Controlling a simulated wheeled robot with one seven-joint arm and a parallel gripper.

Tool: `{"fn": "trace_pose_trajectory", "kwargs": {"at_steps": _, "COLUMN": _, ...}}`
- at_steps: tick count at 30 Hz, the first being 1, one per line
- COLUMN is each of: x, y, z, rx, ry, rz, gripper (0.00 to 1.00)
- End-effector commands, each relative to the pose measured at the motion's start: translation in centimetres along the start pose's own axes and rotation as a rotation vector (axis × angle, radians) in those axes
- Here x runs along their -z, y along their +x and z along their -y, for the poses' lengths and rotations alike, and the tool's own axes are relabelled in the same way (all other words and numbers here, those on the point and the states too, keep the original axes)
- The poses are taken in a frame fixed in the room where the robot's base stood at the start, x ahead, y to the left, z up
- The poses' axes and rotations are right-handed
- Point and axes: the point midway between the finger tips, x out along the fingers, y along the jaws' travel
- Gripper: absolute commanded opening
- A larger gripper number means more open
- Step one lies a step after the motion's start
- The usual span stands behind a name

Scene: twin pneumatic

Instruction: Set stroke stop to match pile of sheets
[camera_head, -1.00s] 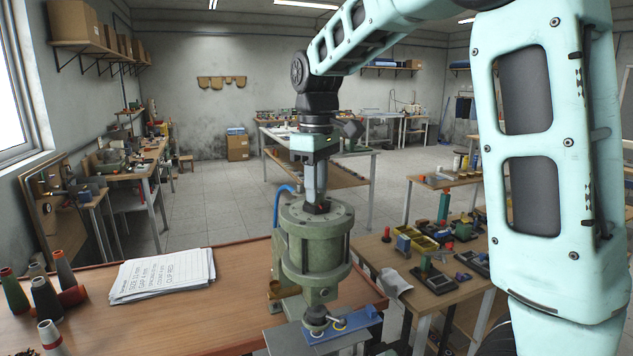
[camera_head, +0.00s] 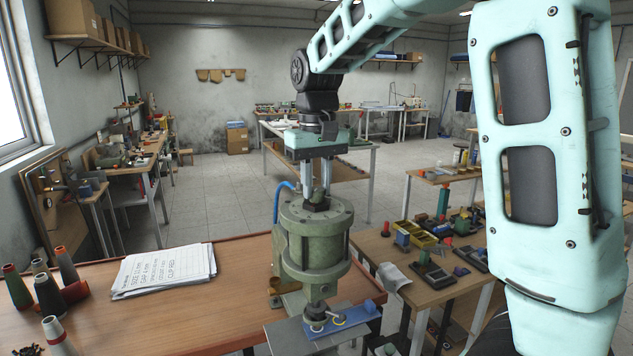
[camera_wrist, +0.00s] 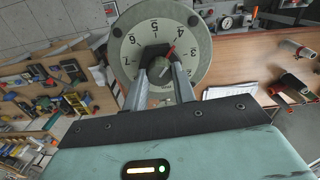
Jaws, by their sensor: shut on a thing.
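A green pneumatic press (camera_head: 313,240) stands at the right end of the wooden bench. In the wrist view its top carries a pale numbered dial (camera_wrist: 180,28) with a knob (camera_wrist: 157,66) and a red pointer at the centre. My gripper (camera_head: 317,190) points down over the press top; in the wrist view its fingers (camera_wrist: 160,80) are shut on the knob.
Thread cones (camera_head: 48,295) stand at the bench's left end. A side table (camera_head: 425,270) with small tools and bins is at the right. A blue hose (camera_head: 284,188) rises behind the press. The bench between sheets and press is clear.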

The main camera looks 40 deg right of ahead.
Motion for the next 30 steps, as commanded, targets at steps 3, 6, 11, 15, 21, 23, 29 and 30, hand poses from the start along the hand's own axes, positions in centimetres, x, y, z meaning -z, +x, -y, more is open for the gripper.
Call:
{"fn": "trace_pose_trajectory", "kwargs": {"at_steps": 3, "x": 0.1, "y": -0.1, "z": 0.0, "rx": 0.0, "ry": 0.006, "rz": -0.004, "gripper": 0.04}}
{"fn": "trace_pose_trajectory", "kwargs": {"at_steps": 6, "x": 0.1, "y": -0.1, "z": 0.0, "rx": 0.0, "ry": 0.007, "rz": -0.004, "gripper": 0.04}}
{"fn": "trace_pose_trajectory", "kwargs": {"at_steps": 11, "x": 0.1, "y": -0.1, "z": 0.0, "rx": 0.0, "ry": 0.006, "rz": -0.004, "gripper": 0.04}}
{"fn": "trace_pose_trajectory", "kwargs": {"at_steps": 15, "x": 0.1, "y": -0.1, "z": 0.0, "rx": 0.0, "ry": 0.006, "rz": -0.004, "gripper": 0.48}}
{"fn": "trace_pose_trajectory", "kwargs": {"at_steps": 21, "x": 0.0, "y": -0.1, "z": 0.0, "rx": 0.0, "ry": 0.005, "rz": -0.002, "gripper": 0.48}}
{"fn": "trace_pose_trajectory", "kwargs": {"at_steps": 23, "x": 0.0, "y": -0.1, "z": 0.0, "rx": 0.0, "ry": 0.005, "rz": -0.002, "gripper": 0.48}}
{"fn": "trace_pose_trajectory", "kwargs": {"at_steps": 29, "x": 0.1, "y": -1.5, "z": 0.0, "rx": 0.001, "ry": 0.005, "rz": -0.005, "gripper": 0.48}}
{"fn": "trace_pose_trajectory", "kwargs": {"at_steps": 30, "x": 0.1, "y": -2.1, "z": 0.0, "rx": 0.001, "ry": 0.005, "rz": -0.006, "gripper": 0.48}}
